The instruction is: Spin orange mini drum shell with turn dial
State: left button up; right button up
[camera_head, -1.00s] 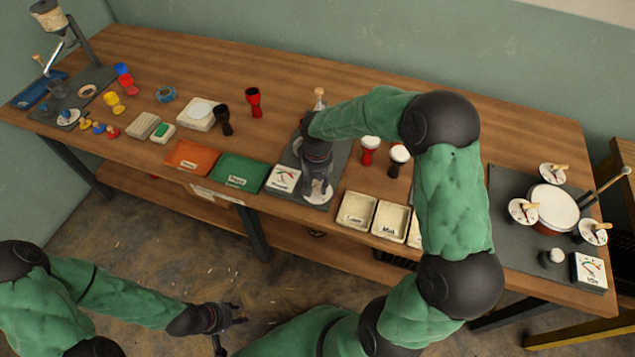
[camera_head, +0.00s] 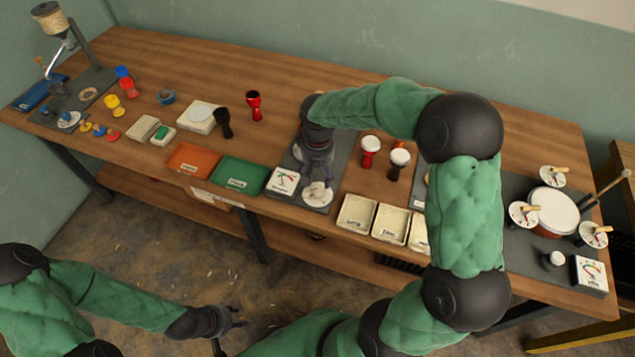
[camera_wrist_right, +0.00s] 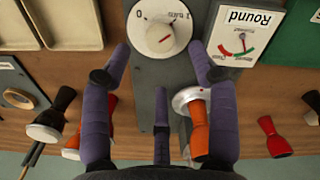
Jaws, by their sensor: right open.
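The orange mini drum shell (camera_wrist_right: 200,130) stands on a pale round holder (camera_wrist_right: 190,98) on a grey board, seen in the right wrist view. My arm hides it in the head view. My left gripper (camera_head: 232,331) looks open and empty, low over the floor in front of the table.
A green tray (camera_head: 240,174) and an orange tray (camera_head: 192,159) lie left of the gauge. Cream bins (camera_head: 356,212) stand right of the dial. Two white-topped drums (camera_head: 370,152) (camera_head: 398,165) stand close to the right of the grey board. The back of the table is mostly clear.

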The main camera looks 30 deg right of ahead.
aim_at(318, 189)
notch_tip(318, 189, up, 6)
dwell(0.8)
